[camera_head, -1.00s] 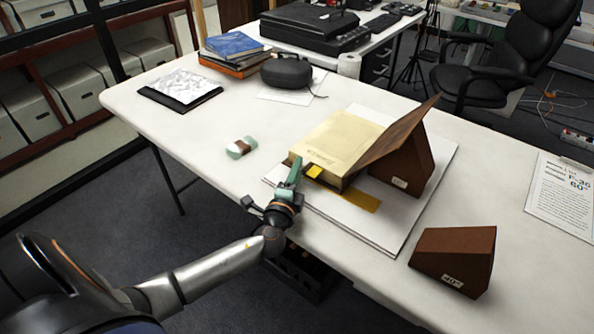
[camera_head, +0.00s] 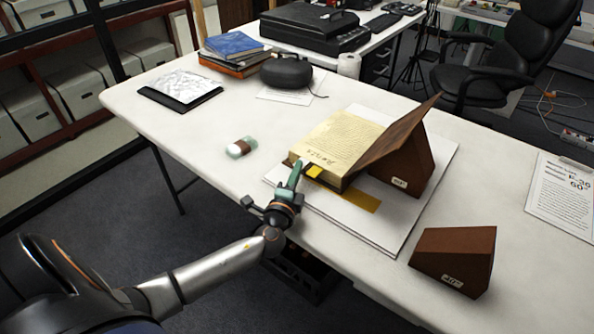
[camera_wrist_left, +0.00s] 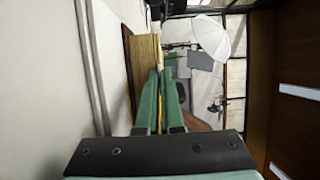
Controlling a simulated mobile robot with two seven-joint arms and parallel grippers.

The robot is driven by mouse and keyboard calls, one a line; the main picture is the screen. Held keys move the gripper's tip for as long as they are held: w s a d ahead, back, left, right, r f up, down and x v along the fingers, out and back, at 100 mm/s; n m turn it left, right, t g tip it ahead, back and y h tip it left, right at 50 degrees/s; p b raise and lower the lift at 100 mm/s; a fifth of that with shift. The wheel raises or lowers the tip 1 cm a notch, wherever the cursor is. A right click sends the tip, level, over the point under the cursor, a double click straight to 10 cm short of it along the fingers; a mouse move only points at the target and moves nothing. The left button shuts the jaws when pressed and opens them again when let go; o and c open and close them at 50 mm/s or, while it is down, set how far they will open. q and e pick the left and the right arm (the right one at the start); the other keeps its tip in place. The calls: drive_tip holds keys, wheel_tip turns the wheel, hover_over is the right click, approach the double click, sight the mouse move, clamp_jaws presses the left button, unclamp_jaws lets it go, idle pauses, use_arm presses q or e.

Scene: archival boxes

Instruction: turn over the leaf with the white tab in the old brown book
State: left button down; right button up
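The old brown book (camera_head: 346,137) lies open on a white board, its page block covered in handwriting and its brown cover raised against a brown wedge (camera_head: 408,168). A yellow tab (camera_head: 314,171) sticks out at the near edge of the page block; I make out no white tab. My left gripper (camera_head: 294,172) is at this near edge, just left of the yellow tab. In the left wrist view its green fingers (camera_wrist_left: 160,100) stand close together beside the page edges (camera_wrist_left: 145,65), with a yellow sliver between them. Whether they grip a leaf is unclear. My right gripper is out of view.
The white board (camera_head: 400,225) carries a yellow strip (camera_head: 345,196) in front of the book. A second brown wedge (camera_head: 453,260) stands at the near right. A small green and white item (camera_head: 241,147) lies left of the book. The table's left part is mostly clear.

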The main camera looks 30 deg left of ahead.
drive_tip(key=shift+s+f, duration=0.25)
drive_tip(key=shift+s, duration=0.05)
use_arm(q)
drive_tip(key=shift+r, duration=0.1)
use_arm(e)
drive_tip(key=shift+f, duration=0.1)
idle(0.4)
